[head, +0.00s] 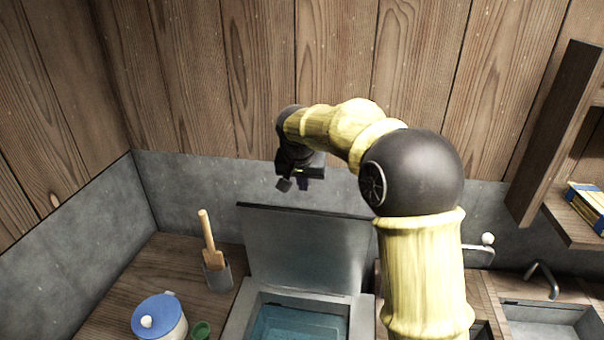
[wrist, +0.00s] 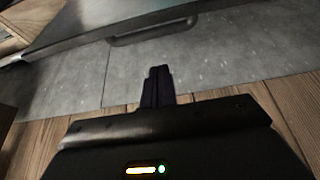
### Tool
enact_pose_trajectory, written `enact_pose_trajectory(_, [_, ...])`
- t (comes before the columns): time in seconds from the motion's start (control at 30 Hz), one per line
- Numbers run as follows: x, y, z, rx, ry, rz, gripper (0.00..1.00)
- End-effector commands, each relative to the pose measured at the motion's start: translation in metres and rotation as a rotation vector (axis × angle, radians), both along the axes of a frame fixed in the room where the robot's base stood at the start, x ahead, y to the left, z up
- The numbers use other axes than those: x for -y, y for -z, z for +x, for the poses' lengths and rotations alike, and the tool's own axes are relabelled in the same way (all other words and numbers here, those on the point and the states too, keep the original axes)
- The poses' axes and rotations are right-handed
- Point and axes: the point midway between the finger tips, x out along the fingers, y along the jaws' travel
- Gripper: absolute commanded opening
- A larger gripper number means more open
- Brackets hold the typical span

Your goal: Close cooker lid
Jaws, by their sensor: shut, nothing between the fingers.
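The cooker's grey lid (head: 300,245) stands open, nearly upright, at the back of the cooker (head: 240,312). Blue-green contents show in the open cooker below it. My gripper (head: 303,184) is above the lid's top edge, near the wall, and appears apart from the lid. In the wrist view, the dark fingers (wrist: 157,86) are together with nothing between them. The lid (wrist: 85,22) crosses the top of that view, with a dark bar-like handle (wrist: 152,32) along its edge, beyond the fingertips.
A blue-lidded white pot (head: 160,318), a green cup (head: 201,331) and a holder with a wooden utensil (head: 212,250) stand left of the cooker. A sink (head: 545,320) and shelf (head: 580,215) are at right. The wooden wall with grey backsplash (head: 190,190) is close behind.

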Motion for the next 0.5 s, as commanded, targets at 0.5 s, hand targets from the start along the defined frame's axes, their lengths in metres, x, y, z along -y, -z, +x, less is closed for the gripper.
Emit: enact_pose_trajectory(0.5, [-0.003,0.043,-0.010,0.000,-0.003,-0.001,0.00])
